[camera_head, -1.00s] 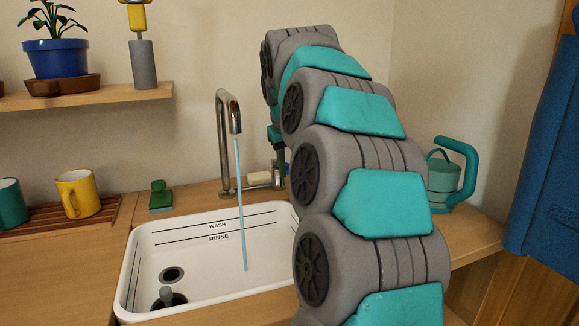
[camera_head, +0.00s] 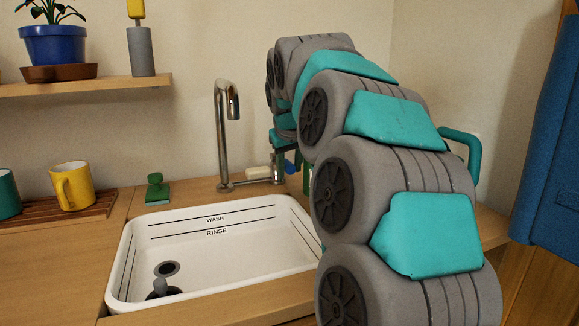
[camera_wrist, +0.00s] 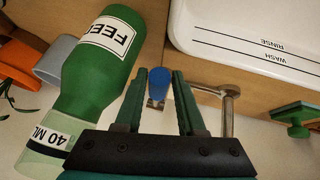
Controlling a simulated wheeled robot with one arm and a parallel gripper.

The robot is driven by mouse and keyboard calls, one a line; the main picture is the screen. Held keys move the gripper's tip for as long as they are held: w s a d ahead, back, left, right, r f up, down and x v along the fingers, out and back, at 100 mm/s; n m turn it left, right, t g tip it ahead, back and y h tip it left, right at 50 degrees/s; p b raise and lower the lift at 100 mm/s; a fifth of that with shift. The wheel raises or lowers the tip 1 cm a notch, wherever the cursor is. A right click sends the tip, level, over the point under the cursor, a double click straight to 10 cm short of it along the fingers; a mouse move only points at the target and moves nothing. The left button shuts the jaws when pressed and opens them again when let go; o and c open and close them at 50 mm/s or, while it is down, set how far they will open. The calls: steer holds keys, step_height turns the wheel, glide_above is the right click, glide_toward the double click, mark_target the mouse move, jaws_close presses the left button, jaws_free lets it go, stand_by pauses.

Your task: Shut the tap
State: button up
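The metal tap (camera_head: 222,140) stands behind the sink, and no water stream shows under its spout. Its blue handle (camera_head: 290,167) is at the right end of the tap's side pipe. In the wrist view the handle (camera_wrist: 158,84) lies between the fingers of my gripper (camera_wrist: 159,75), with a gap on both sides. My gripper is open and holds nothing. In the head view my arm hides most of it.
The white sink (camera_head: 190,288) is in front of the tap. A green bottle (camera_wrist: 103,60) labelled FEED is close left of my gripper in the wrist view. A green brush (camera_head: 157,190) and yellow mug (camera_head: 72,185) stand left.

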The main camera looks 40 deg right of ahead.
steer(key=shift+r, duration=0.15)
steer(key=v, duration=0.7)
steer(key=shift+s+a+r, duration=0.15)
steer(key=shift+s+r, duration=0.05)
steer(key=shift+s, duration=0.05)
stand_by(0.5)
